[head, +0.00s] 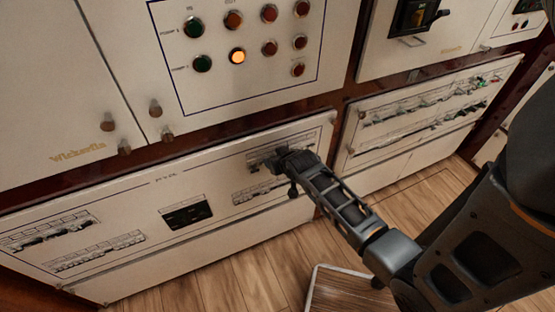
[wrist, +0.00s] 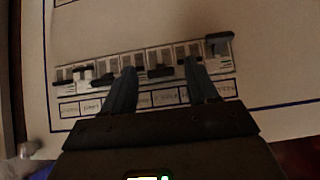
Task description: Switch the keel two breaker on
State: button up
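The breaker row (wrist: 145,65) runs across the wrist view, with dark toggles and a strip of small labels below that I cannot read. I cannot tell which breaker is keel two. My gripper (wrist: 159,66) has its two fingers apart over this row, with a dark toggle (wrist: 160,71) showing between them. I cannot tell if a finger touches the panel. The far-right toggle (wrist: 220,38) sits higher than the others. In the head view my gripper (head: 279,161) is at the upper right row of the low white panel (head: 120,208), hiding part of that row.
A dark socket block (head: 187,214) is in the middle. A pump panel (head: 250,50) with buttons, one lit orange, is above. Wooden floor (head: 235,275) lies in front.

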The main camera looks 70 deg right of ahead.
jog(key=v, duration=0.7)
jog(key=shift+s+a+r+b, duration=0.15)
jog(key=shift+a+r+b, duration=0.1)
jog(key=shift+r+b, duration=0.1)
dwell(0.5)
jog(key=s+a+r+n+t+y, duration=0.2)
jog(key=s+a+r+n+t, duration=0.15)
jog(key=a, duration=0.65)
jog(key=s+a+r+n+t+y, duration=0.1)
jog(key=s+a+r+n+t, duration=0.2)
jog(key=a, duration=0.6)
jog(key=s+a+r+n+t+y, duration=0.1)
jog(key=s+a+r+y, duration=0.1)
jog(key=a+r, duration=0.4)
jog(key=s+a+r+n+t+y, duration=0.1)
jog(key=s+a+r, duration=0.3)
jog(key=r, duration=0.5)
jog(key=shift+a+n+y+b, duration=0.4)
jog(key=shift+a+n+y, duration=0.25)
jog(key=shift+a, duration=0.6)
